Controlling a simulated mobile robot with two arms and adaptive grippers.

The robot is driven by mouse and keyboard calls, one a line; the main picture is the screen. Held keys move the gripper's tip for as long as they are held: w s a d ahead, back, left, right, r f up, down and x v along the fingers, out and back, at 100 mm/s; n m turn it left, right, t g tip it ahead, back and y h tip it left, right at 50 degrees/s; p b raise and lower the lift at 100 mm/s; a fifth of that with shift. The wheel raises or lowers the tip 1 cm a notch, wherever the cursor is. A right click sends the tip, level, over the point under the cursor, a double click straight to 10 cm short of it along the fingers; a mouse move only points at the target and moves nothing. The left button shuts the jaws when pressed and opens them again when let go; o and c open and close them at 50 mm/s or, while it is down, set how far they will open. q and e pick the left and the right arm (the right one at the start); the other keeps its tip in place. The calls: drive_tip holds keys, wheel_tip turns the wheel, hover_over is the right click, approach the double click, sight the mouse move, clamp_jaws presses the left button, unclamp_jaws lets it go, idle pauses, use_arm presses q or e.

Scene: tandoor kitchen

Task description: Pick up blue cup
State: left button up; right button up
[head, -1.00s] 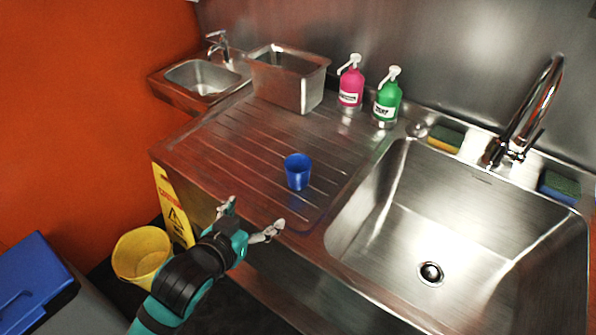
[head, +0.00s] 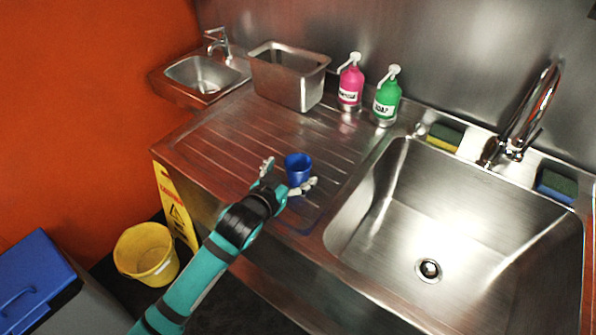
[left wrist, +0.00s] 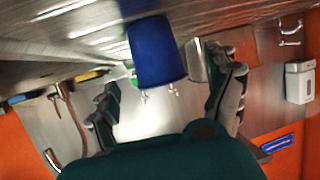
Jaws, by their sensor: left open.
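The blue cup (head: 298,168) stands upright on the ribbed steel drainboard (head: 225,135), left of the large sink. My left gripper (head: 291,176) is open at the near side of the cup, with one finger to its left and the other in front of its lower right. The cup also shows in the left wrist view (left wrist: 156,50), in front of the palm and between the spread fingers (left wrist: 165,95). Whether the fingers touch the cup I cannot tell. My right gripper is not in view.
A steel container (head: 288,78), a pink bottle (head: 350,84) and a green bottle (head: 386,98) stand at the back of the drainboard. The large sink (head: 440,220) lies to the right. A yellow bucket (head: 147,254) is on the floor.

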sight(303, 163)
use_arm(q)
drive_tip(key=x, duration=0.4)
drive_tip(key=shift+w+d+p, duration=0.25)
drive_tip(key=shift+p, duration=0.15)
drive_tip(key=c, duration=1.2)
